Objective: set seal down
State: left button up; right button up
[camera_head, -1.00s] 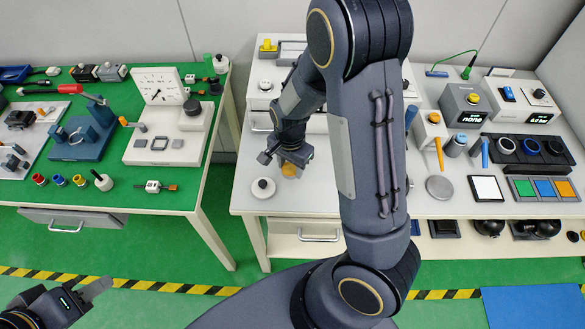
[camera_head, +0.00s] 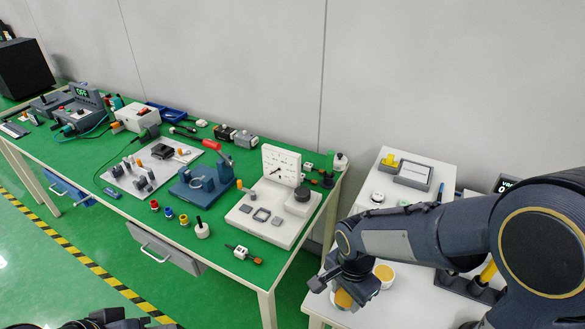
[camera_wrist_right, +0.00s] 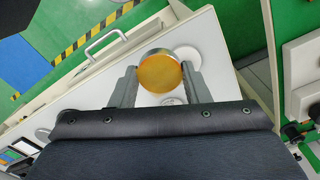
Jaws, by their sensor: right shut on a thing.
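The seal (camera_wrist_right: 160,73), a round piece with an amber face and a metallic side, sits between the two fingers of my right gripper (camera_wrist_right: 160,84) in the right wrist view. In the head view the right gripper (camera_head: 345,285) is low over the white table (camera_head: 408,305) at the lower right, with amber of the seal (camera_head: 343,299) showing beneath it. I cannot tell whether the seal touches the tabletop. My left gripper (camera_head: 110,320) is only partly in view at the bottom edge, and its fingers cannot be made out.
A white cup with an amber top (camera_head: 384,272) stands right beside the right gripper. A white round piece (camera_wrist_right: 187,55) lies close to the seal. A green bench (camera_head: 150,180) with many parts stands to the left, across a narrow gap. My right arm hides much of the white table.

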jog(key=w+d+f+n, duration=0.2)
jog(key=w+n, duration=0.1)
jog(key=w+d+f+n, duration=0.2)
jog(key=w+n, duration=0.1)
jog(key=n, duration=0.1)
jog(key=w+d+f+n, duration=0.2)
jog(key=w+n, duration=0.1)
jog(key=n, duration=0.1)
jog(key=shift+w+d, duration=0.1)
jog(key=shift+w, duration=0.3)
